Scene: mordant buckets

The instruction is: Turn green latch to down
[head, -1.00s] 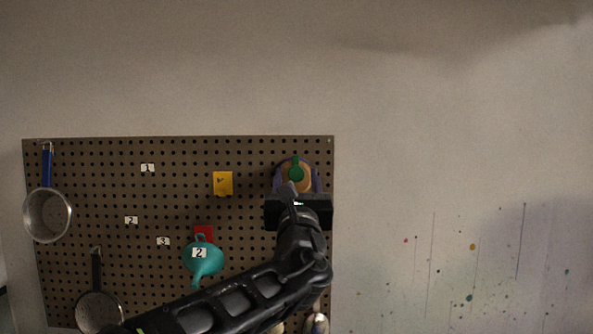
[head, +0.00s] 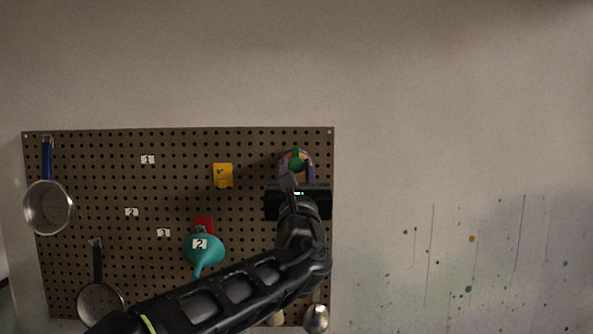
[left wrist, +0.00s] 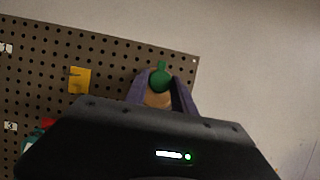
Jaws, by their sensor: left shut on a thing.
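The green latch (head: 297,163) is on the pegboard near its top right corner, with a tan or orange part around and below it. A small green tab points up from its round body; the latch also shows in the left wrist view (left wrist: 160,80). My left gripper (head: 297,167) reaches it from below. Its purple fingers stand on the left and right sides of the latch and are shut on it. The black gripper body hides the area just below. My right gripper is not in view.
A spoon (head: 317,318) hangs below my arm.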

